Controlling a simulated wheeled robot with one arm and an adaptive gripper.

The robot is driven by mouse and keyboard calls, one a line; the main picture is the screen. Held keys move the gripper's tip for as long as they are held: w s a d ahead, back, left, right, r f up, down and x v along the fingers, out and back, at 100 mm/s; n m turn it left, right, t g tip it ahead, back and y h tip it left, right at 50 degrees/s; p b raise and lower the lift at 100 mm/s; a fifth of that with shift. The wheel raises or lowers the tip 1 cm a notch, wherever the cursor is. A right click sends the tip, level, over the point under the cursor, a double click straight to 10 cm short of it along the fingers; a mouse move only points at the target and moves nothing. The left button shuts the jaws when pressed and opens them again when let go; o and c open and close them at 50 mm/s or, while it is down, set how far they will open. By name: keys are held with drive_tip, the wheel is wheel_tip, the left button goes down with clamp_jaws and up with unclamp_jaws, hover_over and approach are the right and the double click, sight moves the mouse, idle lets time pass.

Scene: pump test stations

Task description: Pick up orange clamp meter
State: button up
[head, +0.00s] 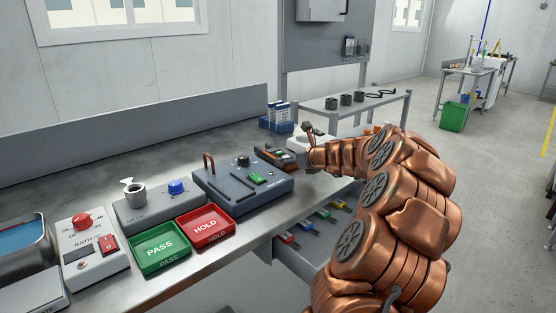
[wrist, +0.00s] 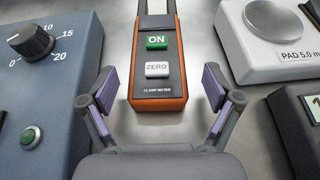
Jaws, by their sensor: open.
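The orange clamp meter (wrist: 157,60) lies on the metal bench in the wrist view, with a dark face, a green ON button and a grey ZERO button. Its lower end points toward my gripper, and its upper end runs out of the frame. My gripper (wrist: 158,92) is open, with one purple-padded finger on each side of the meter's lower end and a gap on both sides. In the head view the clamp meter (head: 270,156) shows beyond the blue-grey box, and my arm reaches in from the right. My fingertips are too small there to tell.
A blue-grey box with a dial (wrist: 45,70) stands close on the left. A white pad device (wrist: 268,40) and a dark device (wrist: 298,125) stand close on the right. Green PASS (head: 160,248) and red HOLD (head: 206,226) trays sit near the bench's front edge.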

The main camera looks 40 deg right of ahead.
sight(282, 155)
drive_tip(key=b+x, duration=0.1)
drive_tip(key=x, duration=0.3)
drive_tip(key=shift+w+a, duration=0.1)
drive_tip(key=shift+c, duration=0.3)
drive_tip(key=c, duration=1.3)
